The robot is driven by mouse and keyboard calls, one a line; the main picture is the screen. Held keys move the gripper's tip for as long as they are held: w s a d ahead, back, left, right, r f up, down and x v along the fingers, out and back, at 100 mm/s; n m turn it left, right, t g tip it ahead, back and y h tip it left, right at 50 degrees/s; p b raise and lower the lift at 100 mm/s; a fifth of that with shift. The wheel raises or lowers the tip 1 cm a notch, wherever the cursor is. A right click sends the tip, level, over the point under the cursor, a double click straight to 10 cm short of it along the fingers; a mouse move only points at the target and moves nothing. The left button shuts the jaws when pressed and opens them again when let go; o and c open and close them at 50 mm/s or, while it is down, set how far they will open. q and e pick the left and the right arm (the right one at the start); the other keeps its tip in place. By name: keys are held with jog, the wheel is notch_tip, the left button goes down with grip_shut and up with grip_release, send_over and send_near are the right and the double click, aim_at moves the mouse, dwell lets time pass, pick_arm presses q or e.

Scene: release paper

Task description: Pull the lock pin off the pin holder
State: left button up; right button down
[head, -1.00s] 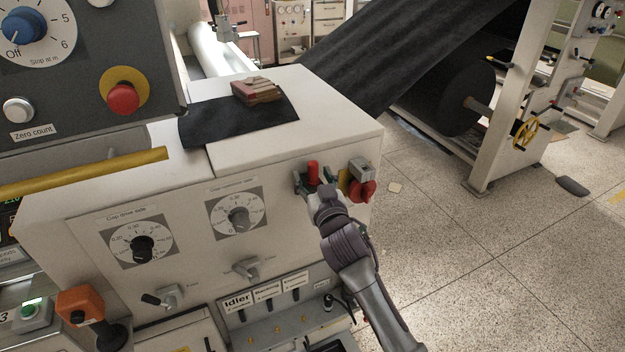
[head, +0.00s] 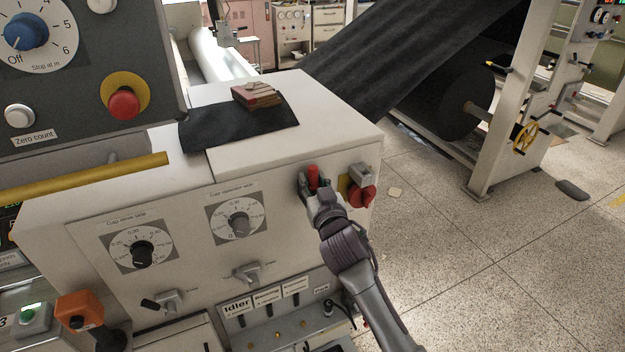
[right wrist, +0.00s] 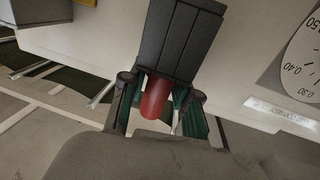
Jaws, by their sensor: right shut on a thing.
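A red pin (head: 313,175) stands out at the upper right of the cream machine front, and I take it to be the lock pin. My right gripper (head: 312,188) is shut on it from the front. In the right wrist view the red pin (right wrist: 156,97) lies between the two dark fingers. A dark ribbed block (right wrist: 182,38) is right behind the pin there; it may be the pin holder. The fingers hide most of the holder in the head view, and I cannot tell whether the pin is still seated. My left gripper is not in view.
A red rotary switch (head: 361,195) with a grey padlock-like part sits close right of the gripper. Two dials (head: 142,254) are to the left. Toggle levers with labels (head: 267,299) are below. A book-like stack (head: 257,95) lies on top. Open floor is at the right.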

aim_at(313, 167)
jog(key=shift+r+p, duration=2.75)
jog(key=shift+r, duration=0.45)
